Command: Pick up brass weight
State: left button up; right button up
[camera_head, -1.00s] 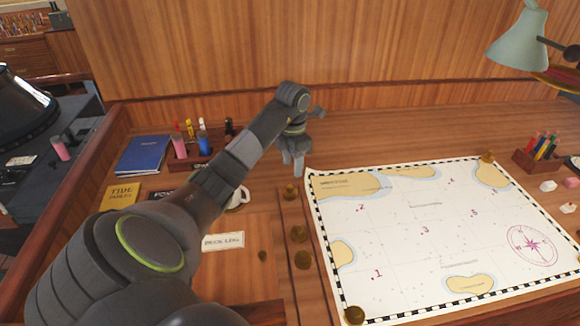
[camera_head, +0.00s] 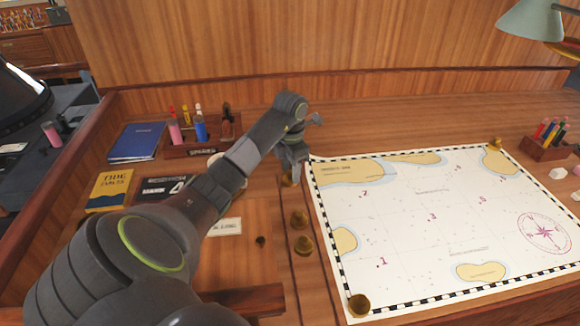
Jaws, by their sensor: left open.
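Several small round brass weights show in the head view. One brass weight (camera_head: 288,181) stands at the far end of a wooden strip left of the chart, partly hidden by my gripper. Two more, a middle weight (camera_head: 300,218) and a near weight (camera_head: 304,246), stand in line with it. Another weight (camera_head: 358,305) sits on the chart's near left corner, and one (camera_head: 494,144) on its far right corner. My left gripper (camera_head: 294,174) is open, pointing down at the far weight in the row. Whether it touches that weight I cannot tell. My right gripper is not in view.
The chart (camera_head: 400,230) lies flat on the wooden desk. A blue book (camera_head: 137,142), a yellow tide book (camera_head: 110,190) and a marker rack (camera_head: 190,150) stand left. A pencil holder (camera_head: 543,148) and a lamp (camera_head: 530,20) are right. The desk behind the chart is clear.

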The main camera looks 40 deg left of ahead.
pick_arm(q)
jog(key=shift+c, duration=0.2)
grip_shut()
jog(key=shift+r, duration=0.1)
